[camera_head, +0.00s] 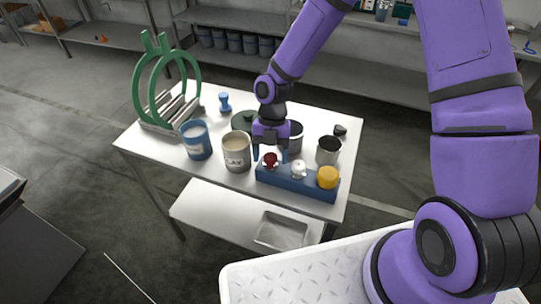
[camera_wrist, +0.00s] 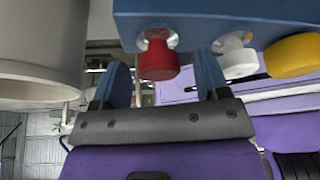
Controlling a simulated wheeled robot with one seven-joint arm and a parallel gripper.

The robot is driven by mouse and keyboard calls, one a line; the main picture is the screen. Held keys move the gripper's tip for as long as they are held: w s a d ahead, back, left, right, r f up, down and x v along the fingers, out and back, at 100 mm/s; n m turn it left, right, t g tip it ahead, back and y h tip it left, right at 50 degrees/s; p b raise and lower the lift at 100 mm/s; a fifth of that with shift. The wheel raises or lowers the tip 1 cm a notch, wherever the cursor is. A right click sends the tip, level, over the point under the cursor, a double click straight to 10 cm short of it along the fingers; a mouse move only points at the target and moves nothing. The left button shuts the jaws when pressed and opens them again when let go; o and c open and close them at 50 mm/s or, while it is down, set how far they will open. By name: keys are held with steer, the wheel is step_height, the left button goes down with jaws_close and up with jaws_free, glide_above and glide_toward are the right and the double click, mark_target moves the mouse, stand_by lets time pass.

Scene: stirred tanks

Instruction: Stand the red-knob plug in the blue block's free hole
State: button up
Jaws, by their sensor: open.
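The blue block (camera_head: 291,184) lies along the table's front right edge. The red-knob plug (camera_head: 270,159) stands upright at the block's left end, with its pale collar at the block's face in the wrist view (camera_wrist: 158,62). A white-knob plug (camera_head: 298,168) stands in the middle and a yellow-knob plug (camera_head: 328,177) at the right end. My gripper (camera_head: 270,154) points down over the red knob, its blue fingers open. In the wrist view the fingers are on either side of the red knob, with gaps showing. I see no empty hole; the plug's lower part is hidden.
A grey "CLAY" cup (camera_head: 236,152) stands close left of my gripper, with a blue cup (camera_head: 196,140) beyond it. Metal pots (camera_head: 328,151) stand behind the block. A green ring rack (camera_head: 163,90) fills the table's left end. The lower shelf holds a metal tray (camera_head: 281,231).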

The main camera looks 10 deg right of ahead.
steer(key=v, duration=1)
steer(key=shift+d+r, duration=0.1)
steer(key=shift+r, duration=0.05)
steer(key=s+d+r+m+t+h, duration=0.1)
steer(key=s+d+r+m+t, duration=0.15)
steer(key=d+r+m, duration=0.45)
steer(key=s+d+r+m+t+h, duration=0.2)
steer(key=s+d+r+m, duration=0.2)
steer(key=r+m, duration=0.6)
steer(key=s+d+r+m+t, duration=0.2)
steer(key=s+d+r+m, duration=0.1)
steer(key=s+r+m, duration=0.2)
steer(key=s+d+r+m+t+y, duration=0.1)
steer(key=s+d+r+m+t, duration=0.2)
steer(key=s+m, duration=0.7)
step_height(320, 180, up, 2)
steer(key=shift+d+r+y, duration=0.15)
steer(key=shift+d+y, duration=0.15)
steer(key=shift+d, duration=0.1)
